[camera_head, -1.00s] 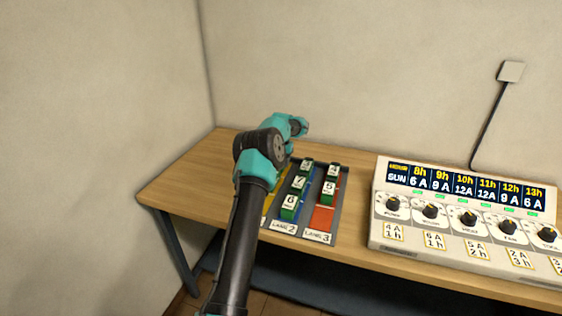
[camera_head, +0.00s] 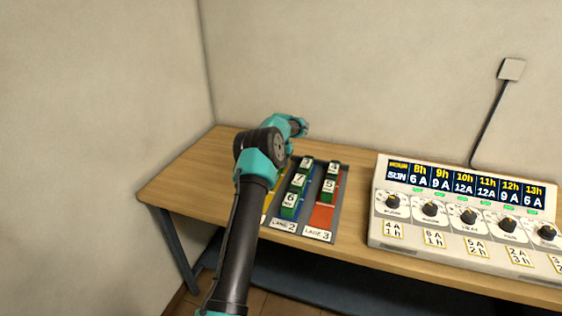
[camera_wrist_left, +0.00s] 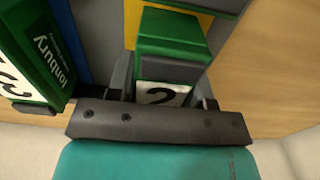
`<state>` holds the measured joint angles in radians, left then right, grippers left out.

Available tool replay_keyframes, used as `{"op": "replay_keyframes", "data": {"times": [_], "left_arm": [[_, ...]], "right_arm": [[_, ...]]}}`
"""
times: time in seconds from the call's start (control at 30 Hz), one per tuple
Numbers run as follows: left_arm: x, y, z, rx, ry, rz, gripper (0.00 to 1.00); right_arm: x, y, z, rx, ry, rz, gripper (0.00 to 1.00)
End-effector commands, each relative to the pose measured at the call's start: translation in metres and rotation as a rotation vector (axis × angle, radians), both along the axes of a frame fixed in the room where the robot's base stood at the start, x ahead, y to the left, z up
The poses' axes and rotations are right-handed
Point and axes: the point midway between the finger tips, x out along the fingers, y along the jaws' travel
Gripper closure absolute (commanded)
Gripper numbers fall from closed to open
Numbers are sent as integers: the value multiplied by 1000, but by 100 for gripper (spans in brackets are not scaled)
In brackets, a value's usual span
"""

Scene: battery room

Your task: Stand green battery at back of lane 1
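In the left wrist view a green battery (camera_wrist_left: 172,40) with a white "2" label is upright over the yellow lane 1 strip (camera_wrist_left: 133,18). My left gripper (camera_wrist_left: 165,88) has one finger on each side of it; I cannot tell whether they press on it or whether its base touches the lane. In the head view my left gripper and lane 1's back are hidden behind my left arm; a bit of yellow lane 1 (camera_head: 268,205) shows. My right gripper is not in view.
Green batteries stand in lane 2, such as battery 6 (camera_head: 289,205), and in lane 3, such as battery 5 (camera_head: 329,189). A lane 2 battery (camera_wrist_left: 38,50) is close beside my gripper. A control panel (camera_head: 375,238) stands to the right. The table's left part (camera_head: 185,185) is clear.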

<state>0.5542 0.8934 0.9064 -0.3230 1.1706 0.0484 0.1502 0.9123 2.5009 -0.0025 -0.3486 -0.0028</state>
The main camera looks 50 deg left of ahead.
Motion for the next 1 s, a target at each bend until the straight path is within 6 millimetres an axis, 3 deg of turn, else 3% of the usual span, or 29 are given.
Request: {"op": "replay_keyframes", "data": {"times": [0.3,0.67,1.0], "left_arm": [[0,0,0,0,0,0,25],[0,0,5,0,1,0,25],[1,0,56,1,-3,0,25]], "right_arm": [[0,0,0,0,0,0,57],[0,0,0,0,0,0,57],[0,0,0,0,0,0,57]]}}
